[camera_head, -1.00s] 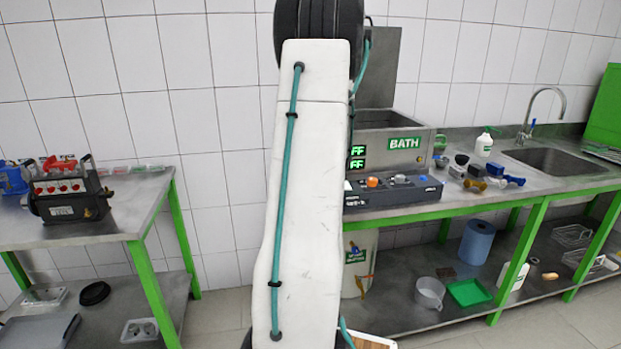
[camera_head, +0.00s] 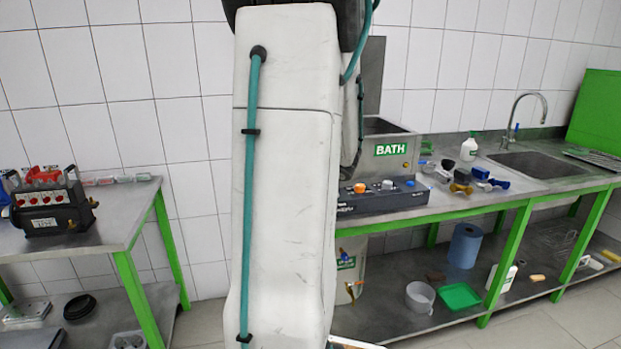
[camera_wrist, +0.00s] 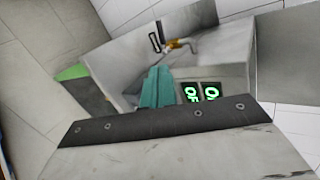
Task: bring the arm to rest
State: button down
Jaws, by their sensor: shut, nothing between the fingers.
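My gripper (camera_wrist: 156,88) shows in the wrist view as two teal fingers close together. It is shut and empty. Behind its tips is the grey metal of what looks like the bath tank, with green lit displays (camera_wrist: 201,92) to the right. I cannot tell how far the fingertips are from the metal. In the head view my large white arm link stands upright in the middle and hides part of the bath (camera_head: 392,150); the gripper does not show there.
A control box (camera_head: 376,196) lies before the bath on the right bench. Bottles, small fittings and a sink (camera_head: 545,163) stand further right. A left table (camera_head: 110,215) carries a black device (camera_head: 48,205). Floor shows between the benches.

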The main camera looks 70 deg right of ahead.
dwell(0.4)
jog(key=w+a+n+y, duration=0.4)
jog(key=w+a+n, duration=0.1)
jog(key=a, duration=0.5)
jog(key=w+a+n+y, duration=0.3)
jog(key=w+a+n, duration=0.15)
jog(key=a, duration=0.65)
jog(key=w+a+n+y, duration=0.4)
jog(key=w+a+n, duration=0.15)
jog(key=a, duration=0.45)
jog(key=s+a+r+n+g, duration=0.1)
jog(key=s+a+n+g, duration=0.1)
jog(key=a+n, duration=0.3)
jog(key=s+a+r+n+g+h, duration=0.1)
jog(key=s+a+n, duration=0.3)
jog(key=a, duration=0.7)
jog(key=s+a+r+n+g+h, duration=0.1)
jog(key=s+a+r+n+g, duration=0.1)
jog(key=a+n, duration=0.5)
jog(key=shift+s+a+r+g, duration=0.3)
jog(key=shift+s+a, duration=0.2)
jog(key=shift+a, duration=0.15)
